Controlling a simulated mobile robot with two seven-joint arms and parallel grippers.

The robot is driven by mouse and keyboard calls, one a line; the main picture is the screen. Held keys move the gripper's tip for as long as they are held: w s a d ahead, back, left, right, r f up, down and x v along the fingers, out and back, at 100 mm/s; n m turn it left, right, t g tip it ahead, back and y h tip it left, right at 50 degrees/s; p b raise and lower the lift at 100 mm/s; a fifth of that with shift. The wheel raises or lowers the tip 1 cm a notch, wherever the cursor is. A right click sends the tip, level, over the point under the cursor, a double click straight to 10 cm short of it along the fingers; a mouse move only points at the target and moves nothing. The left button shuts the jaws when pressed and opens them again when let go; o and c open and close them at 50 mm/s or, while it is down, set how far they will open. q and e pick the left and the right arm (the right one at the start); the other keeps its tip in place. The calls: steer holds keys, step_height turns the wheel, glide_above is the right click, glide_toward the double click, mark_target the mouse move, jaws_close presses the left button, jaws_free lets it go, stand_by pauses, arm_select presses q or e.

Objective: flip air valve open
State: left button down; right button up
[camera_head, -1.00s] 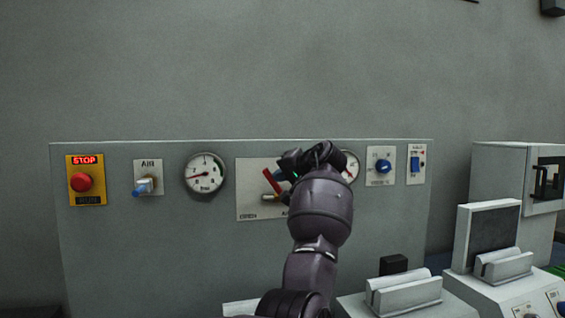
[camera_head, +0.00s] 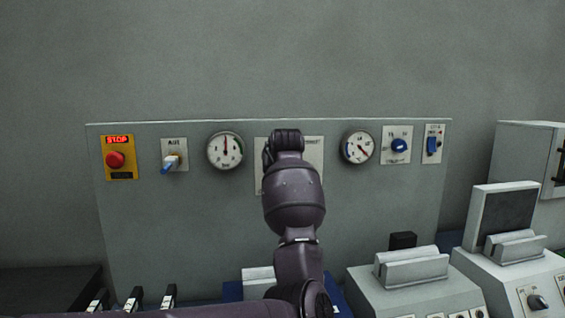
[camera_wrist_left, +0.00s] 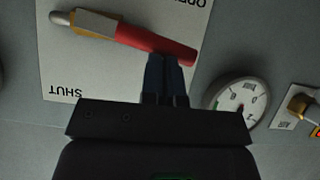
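The valve lever has a red handle (camera_wrist_left: 155,42) and a brass fitting (camera_wrist_left: 92,23) on a white plate (camera_wrist_left: 70,70), all in the left wrist view. That view is upside down: "SHUT" shows at lower left and part of "OPEN" at upper right. The red handle runs right and slightly down from the brass fitting. My left gripper (camera_wrist_left: 166,62) has its two fingers close together, with the tips at the side of the handle near its free end; they look in contact. In the head view my left gripper (camera_head: 286,140) and arm hide the lever and most of the plate. My right gripper is not in view.
The grey panel carries a red stop button (camera_head: 115,159), a blue-tipped switch (camera_head: 170,163), a left gauge (camera_head: 225,151), a right gauge (camera_head: 357,147), a blue knob (camera_head: 399,146) and a blue switch (camera_head: 432,146). Boxes (camera_head: 413,268) stand at lower right.

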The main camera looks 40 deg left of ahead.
arm_select(q)
steer(key=shift+s+a+f+n+t+h, duration=0.1)
steer(key=shift+f+n+t+h, duration=0.25)
steer(key=shift+f+t, duration=0.2)
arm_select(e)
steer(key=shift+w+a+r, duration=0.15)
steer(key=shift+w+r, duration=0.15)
arm_select(q)
steer(key=shift+r, duration=0.1)
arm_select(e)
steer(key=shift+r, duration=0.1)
arm_select(q)
steer(key=s+d+r, duration=0.6)
steer(key=d+r, duration=0.1)
steer(key=r, duration=0.2)
steer(key=shift+r+p, duration=0.15)
steer(key=shift+p, duration=0.25)
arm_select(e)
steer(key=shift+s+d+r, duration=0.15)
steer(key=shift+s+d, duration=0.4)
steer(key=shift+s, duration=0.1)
